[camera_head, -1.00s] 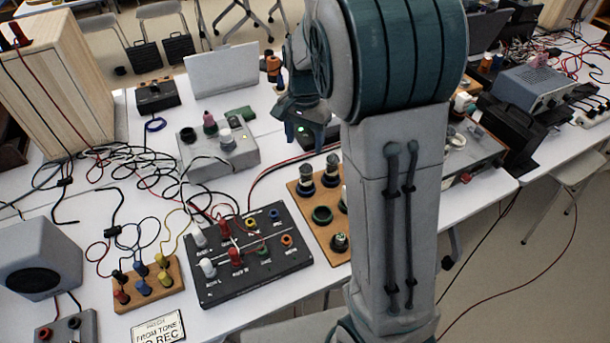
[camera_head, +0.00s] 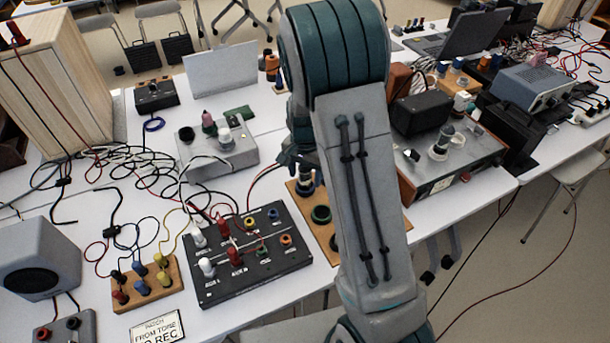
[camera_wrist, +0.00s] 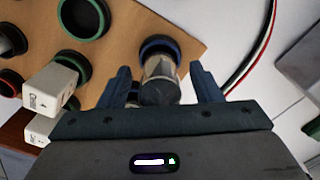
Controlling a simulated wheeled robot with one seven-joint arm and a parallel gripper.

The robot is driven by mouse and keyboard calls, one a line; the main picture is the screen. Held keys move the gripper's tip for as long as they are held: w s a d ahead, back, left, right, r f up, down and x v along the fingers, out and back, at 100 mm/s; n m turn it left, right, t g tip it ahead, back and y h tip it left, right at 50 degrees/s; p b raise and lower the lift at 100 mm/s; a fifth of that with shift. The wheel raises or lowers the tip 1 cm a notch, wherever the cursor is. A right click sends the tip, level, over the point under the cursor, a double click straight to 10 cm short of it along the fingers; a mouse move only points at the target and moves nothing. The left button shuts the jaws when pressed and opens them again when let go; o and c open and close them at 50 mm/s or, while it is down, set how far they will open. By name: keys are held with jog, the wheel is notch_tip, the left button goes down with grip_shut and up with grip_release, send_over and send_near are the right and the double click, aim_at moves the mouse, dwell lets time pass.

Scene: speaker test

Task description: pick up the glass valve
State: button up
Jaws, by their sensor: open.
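A glass valve (camera_wrist: 160,66) with a dark grey top stands in a blue ring socket on a wooden board (camera_wrist: 180,22) in the wrist view. My gripper (camera_wrist: 160,72) is open, with one finger on each side of the valve and a visible gap on both sides. In the head view my gripper (camera_head: 297,158) is low over the back of the wooden board (camera_head: 330,255). A valve (camera_head: 306,184) shows just below it there, partly covered. Part of another small piece shows by the left finger in the wrist view, mostly hidden.
A green ring socket (camera_wrist: 84,17) and white labelled blocks (camera_wrist: 52,88) sit left of the valve. Red and black cables (camera_wrist: 255,50) run to the right. A black patch box (camera_head: 250,255) stands left of the board, a grey instrument (camera_head: 450,155) to the right.

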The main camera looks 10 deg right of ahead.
jog(key=shift+f, duration=0.4)
jog(key=c, duration=1.1)
